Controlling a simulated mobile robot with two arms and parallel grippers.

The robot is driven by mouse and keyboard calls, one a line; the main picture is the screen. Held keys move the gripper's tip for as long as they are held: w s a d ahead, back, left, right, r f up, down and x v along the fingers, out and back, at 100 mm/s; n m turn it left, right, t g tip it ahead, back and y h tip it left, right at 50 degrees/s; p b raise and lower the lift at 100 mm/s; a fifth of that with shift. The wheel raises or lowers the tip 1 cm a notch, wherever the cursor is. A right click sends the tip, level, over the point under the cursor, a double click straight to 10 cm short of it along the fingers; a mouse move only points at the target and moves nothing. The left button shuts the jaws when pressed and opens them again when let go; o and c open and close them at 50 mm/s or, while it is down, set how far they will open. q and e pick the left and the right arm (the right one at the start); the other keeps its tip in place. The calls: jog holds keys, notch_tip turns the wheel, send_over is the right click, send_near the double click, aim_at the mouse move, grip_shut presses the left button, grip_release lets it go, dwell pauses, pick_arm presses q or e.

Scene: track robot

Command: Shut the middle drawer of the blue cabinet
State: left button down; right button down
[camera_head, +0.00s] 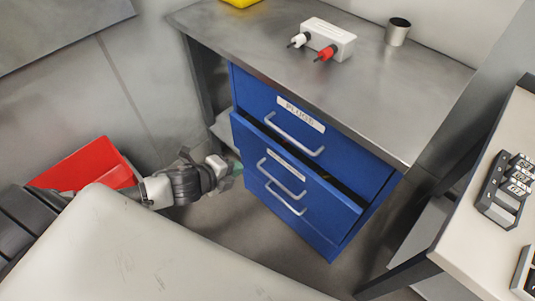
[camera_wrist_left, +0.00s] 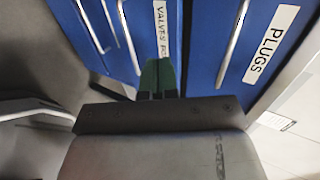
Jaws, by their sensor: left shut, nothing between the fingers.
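The blue cabinet (camera_head: 250,92) stands under a metal worktop. Its middle drawer (camera_head: 322,198) is pulled partly out, with a dark gap along its top edge. Its silver handle (camera_head: 281,178) is clear of my gripper. The top drawer (camera_head: 350,162), labelled PLUGS, looks shut. My left gripper (camera_head: 234,168) is at the cabinet's left side, near the drawer fronts. In the left wrist view its green fingers (camera_wrist_left: 158,78) are together and empty, pointing at the drawer front by the VALVES label (camera_wrist_left: 161,28). I cannot tell whether they touch it. My right gripper is not in view.
A red bin (camera_head: 88,166) is at the left. A light table (camera_head: 470,200) stands at the right. Grey floor is free before the cabinet.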

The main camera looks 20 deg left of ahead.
pick_arm(q)
send_near(277, 144)
notch_tip(277, 144, down, 4)
jog(key=w, duration=0.1)
jog(key=w+d, duration=0.1)
jog(key=w, duration=0.1)
jog(key=shift+d+f, duration=0.2)
jog(key=shift+f, duration=0.1)
jog(key=shift+w+d, duration=0.15)
jog(key=shift+w, duration=0.3)
jog(key=w, duration=0.1)
jog(key=w+d, duration=0.1)
jog(key=w+b, duration=0.1)
jog(key=w, duration=0.1)
jog(key=shift+w+d, duration=0.1)
jog(key=shift+d, duration=0.15)
jog(key=shift+r, duration=0.2)
jog(key=shift+a, duration=0.1)
